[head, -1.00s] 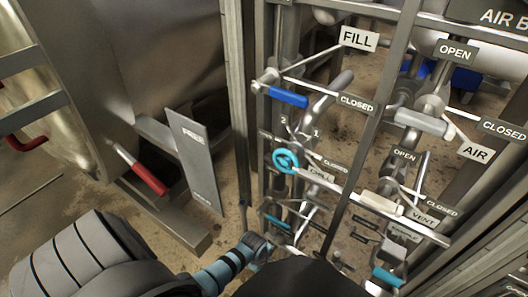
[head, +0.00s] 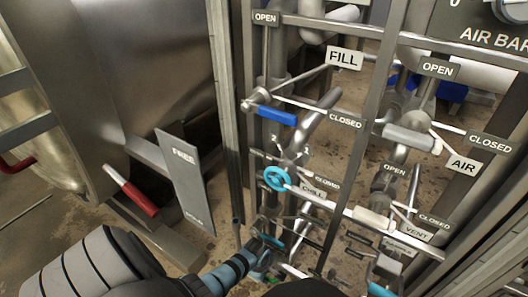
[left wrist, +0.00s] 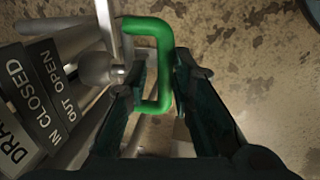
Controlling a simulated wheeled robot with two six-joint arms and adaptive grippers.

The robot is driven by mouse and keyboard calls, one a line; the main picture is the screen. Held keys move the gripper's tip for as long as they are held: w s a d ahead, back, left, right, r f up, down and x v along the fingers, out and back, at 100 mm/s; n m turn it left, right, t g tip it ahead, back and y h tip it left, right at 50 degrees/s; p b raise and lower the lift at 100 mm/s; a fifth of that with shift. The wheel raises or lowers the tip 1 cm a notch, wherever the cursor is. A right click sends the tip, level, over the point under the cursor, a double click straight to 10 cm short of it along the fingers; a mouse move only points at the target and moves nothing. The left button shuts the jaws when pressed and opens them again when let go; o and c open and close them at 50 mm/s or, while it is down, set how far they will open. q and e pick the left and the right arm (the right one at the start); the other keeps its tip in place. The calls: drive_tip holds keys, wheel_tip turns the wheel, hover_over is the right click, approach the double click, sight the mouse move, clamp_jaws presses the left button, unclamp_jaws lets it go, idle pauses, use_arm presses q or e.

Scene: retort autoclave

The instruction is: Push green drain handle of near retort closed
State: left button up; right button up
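The green drain handle (left wrist: 163,62) is a squared loop in the left wrist view, joined at its left to a grey metal rod and a round knob. My left gripper (left wrist: 163,68) has one dark finger inside the loop and one outside it. The fingers are drawn in close on both sides of the loop's right bar and look shut on it. My right gripper is not in view.
Drain label plates (left wrist: 42,92) stand left of the handle. A red lever (head: 138,198) is at left. Bare floor shows right of the handle.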

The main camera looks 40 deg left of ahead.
use_arm(q)
wheel_tip(320, 180, up, 12)
drive_tip(key=s, duration=0.2)
drive_tip(key=shift+s+d, duration=0.2)
drive_tip(key=shift+d, duration=0.05)
drive_tip(key=shift+f, duration=0.1)
